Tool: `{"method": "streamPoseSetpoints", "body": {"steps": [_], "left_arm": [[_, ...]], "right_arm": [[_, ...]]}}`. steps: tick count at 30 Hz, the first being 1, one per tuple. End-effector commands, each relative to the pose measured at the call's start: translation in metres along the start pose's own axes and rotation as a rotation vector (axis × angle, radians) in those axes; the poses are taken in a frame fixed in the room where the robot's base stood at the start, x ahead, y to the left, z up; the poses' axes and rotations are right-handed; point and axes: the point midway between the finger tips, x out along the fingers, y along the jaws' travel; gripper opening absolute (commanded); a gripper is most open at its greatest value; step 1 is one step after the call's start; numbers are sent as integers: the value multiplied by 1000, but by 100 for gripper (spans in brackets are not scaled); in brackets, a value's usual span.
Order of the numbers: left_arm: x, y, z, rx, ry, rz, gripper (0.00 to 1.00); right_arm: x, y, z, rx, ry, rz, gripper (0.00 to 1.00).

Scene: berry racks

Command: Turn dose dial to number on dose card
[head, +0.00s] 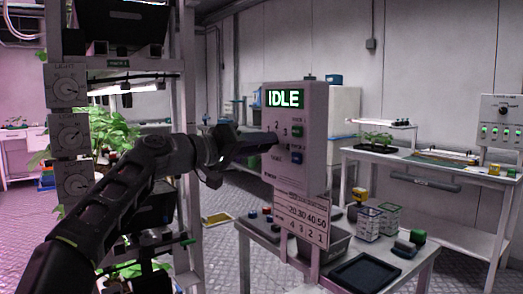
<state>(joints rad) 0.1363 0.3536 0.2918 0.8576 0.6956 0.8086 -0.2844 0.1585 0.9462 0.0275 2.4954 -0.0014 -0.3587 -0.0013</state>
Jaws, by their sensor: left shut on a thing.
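A grey dosing box (312,150) stands on a post in the middle, with a green display (285,98) reading IDLE. My left gripper (270,142) reaches it from the left and is shut at the dose dial on its front. The dial itself is hidden behind the fingers; the digits 2 and 3 show just above them, and the dial's setting cannot be read. The dose card (303,222) hangs below the box and shows 20, 30, 40, 50 over 4, 3, 2, 1. My right gripper is not in view.
Green (297,131) and blue (296,157) buttons sit right of the dial, close to my fingers. A low table (395,262) below holds a dark tray (365,274), bins and mesh baskets. A plant rack with light dials (68,85) stands at left.

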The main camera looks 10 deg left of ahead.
Motion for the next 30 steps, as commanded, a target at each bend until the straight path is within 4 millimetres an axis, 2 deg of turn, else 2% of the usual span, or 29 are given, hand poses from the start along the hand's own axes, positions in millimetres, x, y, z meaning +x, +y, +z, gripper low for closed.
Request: {"method": "streamPoseSetpoints", "body": {"steps": [6, 12, 28, 29, 30], "left_arm": [[1, -2, 3, 155, -5, 0, 0], [1, -2, 3, 239, -6, -1, 0], [1, -2, 3, 272, -8, -1, 0], [1, -2, 3, 272, -8, -1, 29], [1, -2, 3, 271, -7, -1, 32]], "right_arm": [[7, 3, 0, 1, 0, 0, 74], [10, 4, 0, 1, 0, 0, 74], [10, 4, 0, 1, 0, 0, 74], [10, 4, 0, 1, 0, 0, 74], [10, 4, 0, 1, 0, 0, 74]]}}
